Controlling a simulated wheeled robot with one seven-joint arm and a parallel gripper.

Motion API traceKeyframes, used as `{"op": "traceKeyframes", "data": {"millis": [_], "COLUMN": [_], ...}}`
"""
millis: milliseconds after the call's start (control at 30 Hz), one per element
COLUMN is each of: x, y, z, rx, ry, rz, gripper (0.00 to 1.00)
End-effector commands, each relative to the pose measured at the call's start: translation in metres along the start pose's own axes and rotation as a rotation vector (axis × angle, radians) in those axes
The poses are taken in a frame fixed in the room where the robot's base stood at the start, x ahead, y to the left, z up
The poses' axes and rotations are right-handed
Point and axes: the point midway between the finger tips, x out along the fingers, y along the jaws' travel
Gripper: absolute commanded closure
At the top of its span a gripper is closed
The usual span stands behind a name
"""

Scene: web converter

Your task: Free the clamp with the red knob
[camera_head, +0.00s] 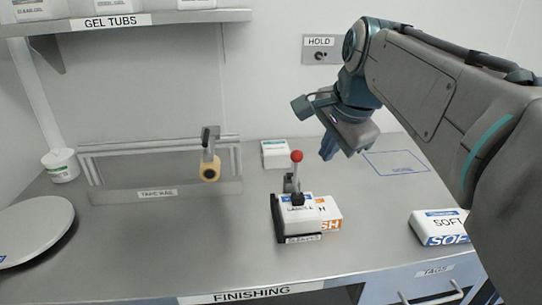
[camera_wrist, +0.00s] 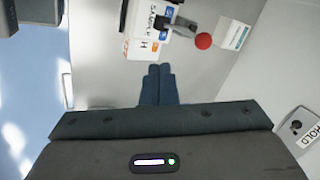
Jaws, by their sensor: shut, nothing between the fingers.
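The clamp's red knob (camera_head: 297,156) tops a lever that stands upright in the middle of the bench in the head view. The dark clamp (camera_head: 291,184) sits over white boxes (camera_head: 325,212) in a black holder (camera_head: 277,222). In the wrist view the red knob (camera_wrist: 203,41) is at the upper right, with its grey lever beside it and the white boxes (camera_wrist: 140,47) to its left. My gripper (camera_head: 328,153) is to the right of the knob and apart from it. Its fingers (camera_wrist: 158,74) are together and empty.
A tape rail (camera_head: 160,180) with a tape roll (camera_head: 210,168) stands at the left. A white box (camera_head: 275,153) lies behind the clamp. A SOFT box (camera_head: 440,227) lies at the right, near a blue-outlined area (camera_head: 397,163). A HOLD panel (camera_head: 322,49) is on the wall. The front bench is clear.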

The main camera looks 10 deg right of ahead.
Motion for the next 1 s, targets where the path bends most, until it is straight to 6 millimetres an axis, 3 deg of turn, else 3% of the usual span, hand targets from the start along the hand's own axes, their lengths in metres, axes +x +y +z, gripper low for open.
{"op": "traceKeyframes", "data": {"millis": [200,567,767,1000], "x": [-0.004,-0.002,0.025,0.078], "y": [-0.006,-0.006,-0.005,-0.006], "z": [-0.006,-0.006,-0.005,-0.004], "rx": [0.083,0.082,0.080,0.078], "ry": [0.003,0.003,0.000,-0.001], "rz": [-0.013,-0.012,-0.009,-0.007], "gripper": [1.00,1.00,1.00,1.00]}}
